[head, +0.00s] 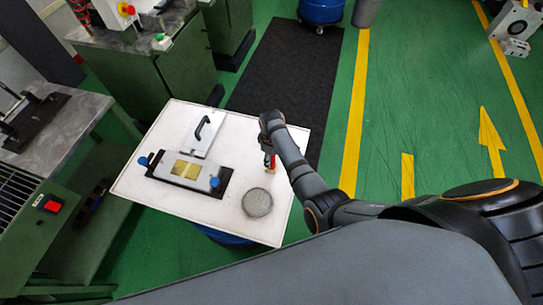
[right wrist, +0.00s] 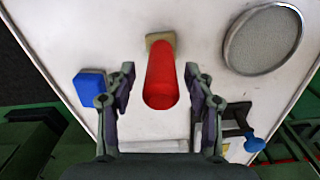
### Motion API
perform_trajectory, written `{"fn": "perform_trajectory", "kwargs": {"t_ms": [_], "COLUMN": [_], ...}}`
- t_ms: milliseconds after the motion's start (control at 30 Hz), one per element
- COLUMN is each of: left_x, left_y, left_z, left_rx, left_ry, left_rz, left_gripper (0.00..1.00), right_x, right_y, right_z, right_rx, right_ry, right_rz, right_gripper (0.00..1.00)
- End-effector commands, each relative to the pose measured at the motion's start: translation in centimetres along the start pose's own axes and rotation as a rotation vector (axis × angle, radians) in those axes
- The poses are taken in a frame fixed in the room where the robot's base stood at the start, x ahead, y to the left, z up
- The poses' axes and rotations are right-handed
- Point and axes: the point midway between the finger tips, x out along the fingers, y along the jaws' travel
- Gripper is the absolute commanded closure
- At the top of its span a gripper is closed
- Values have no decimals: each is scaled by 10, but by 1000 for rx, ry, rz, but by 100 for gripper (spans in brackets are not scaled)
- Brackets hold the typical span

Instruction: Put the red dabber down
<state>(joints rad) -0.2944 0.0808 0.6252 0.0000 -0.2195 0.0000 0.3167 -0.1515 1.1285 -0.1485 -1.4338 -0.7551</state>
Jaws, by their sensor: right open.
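The red dabber (right wrist: 161,80) is between the two spread fingers of my right gripper (right wrist: 160,76) in the right wrist view, with a gap on each side. Its tan end (right wrist: 160,38) points away from the gripper towards the white tabletop. In the head view my right gripper (head: 267,148) is over the right part of the white table (head: 225,225), and a bit of the red dabber (head: 271,161) shows below it. The arm hides part of it, and I cannot tell whether it stands upright or leans. My left gripper is out of view.
A round grey dish (head: 257,203) stands near the table's front right; it also shows in the right wrist view (right wrist: 262,40). A mould with blue knobs (head: 186,171) and a plate with a black handle (head: 199,136) lie to the left. A blue block (right wrist: 90,84) is beside the gripper.

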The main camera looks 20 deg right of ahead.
Motion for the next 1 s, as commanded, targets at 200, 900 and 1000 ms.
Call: {"fn": "perform_trajectory", "kwargs": {"t_ms": [200,900,1000], "left_x": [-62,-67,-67], "left_y": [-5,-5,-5], "left_z": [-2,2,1], "left_rx": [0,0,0], "left_ry": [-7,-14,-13], "left_rz": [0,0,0], "left_gripper": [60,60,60], "right_x": [-59,-95,-95], "right_y": [0,0,0], "right_z": [0,0,0], "right_rx": [0,0,0], "right_ry": [0,0,0], "right_rz": [0,0,0], "right_gripper": [46,46,46]}}
